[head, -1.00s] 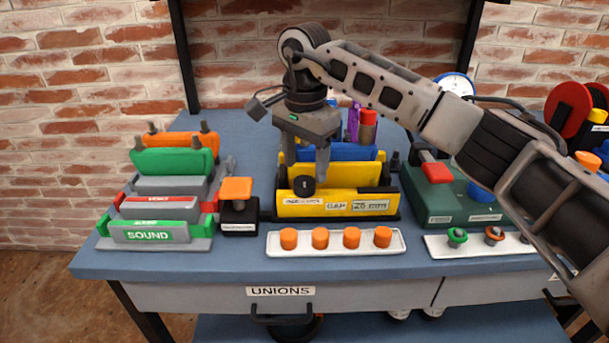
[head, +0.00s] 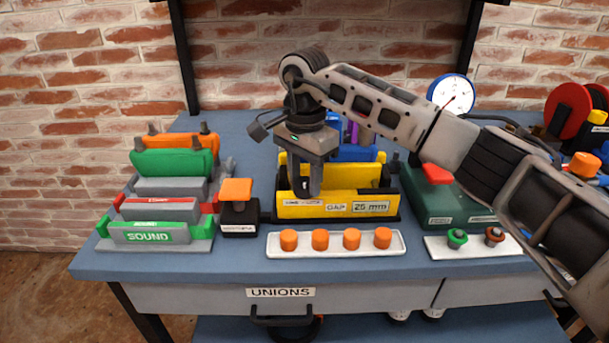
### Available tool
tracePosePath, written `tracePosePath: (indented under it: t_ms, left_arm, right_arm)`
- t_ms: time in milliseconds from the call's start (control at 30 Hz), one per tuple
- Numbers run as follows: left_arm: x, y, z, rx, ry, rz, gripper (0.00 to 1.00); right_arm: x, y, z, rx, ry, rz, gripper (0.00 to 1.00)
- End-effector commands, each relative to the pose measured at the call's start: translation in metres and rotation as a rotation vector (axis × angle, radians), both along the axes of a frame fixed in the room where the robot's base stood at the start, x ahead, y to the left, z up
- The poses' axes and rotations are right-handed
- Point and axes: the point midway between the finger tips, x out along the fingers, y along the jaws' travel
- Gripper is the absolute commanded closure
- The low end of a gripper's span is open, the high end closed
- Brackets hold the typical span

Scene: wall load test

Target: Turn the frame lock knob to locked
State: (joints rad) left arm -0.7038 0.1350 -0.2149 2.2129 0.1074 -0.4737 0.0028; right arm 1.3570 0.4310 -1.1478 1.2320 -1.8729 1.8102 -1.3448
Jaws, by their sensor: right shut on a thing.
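The yellow gap frame (head: 374,196) stands on the blue bench top, with labels "GAP" and "25 mm" on its front plate. The frame lock knob, at the left of that plate, is now covered by my right gripper (head: 308,190). That gripper points down at the plate's front and is shut on the knob. Which way the knob points, and the small label beside it, cannot be made out. My left gripper is not in view.
A white strip with several orange plugs (head: 352,238) lies in front of the frame. A black box with an orange top (head: 236,190) stands to its left, near the "SOUND" rack (head: 148,236). A green box (head: 440,203) is to its right.

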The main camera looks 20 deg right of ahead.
Motion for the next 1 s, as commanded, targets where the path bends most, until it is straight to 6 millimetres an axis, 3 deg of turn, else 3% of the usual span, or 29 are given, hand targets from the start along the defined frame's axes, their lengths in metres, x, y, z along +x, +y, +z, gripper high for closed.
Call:
tracePosePath:
  t_ms: [367, 1000]
  left_arm:
    - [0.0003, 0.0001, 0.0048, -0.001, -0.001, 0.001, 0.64]
    - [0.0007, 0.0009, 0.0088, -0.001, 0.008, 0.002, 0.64]
  right_arm:
    - [-0.0001, -0.0002, 0.0010, -0.001, 0.002, -0.169, 0.85]
    - [-0.0002, 0.0007, 0.0012, 0.001, 0.002, -0.764, 0.85]
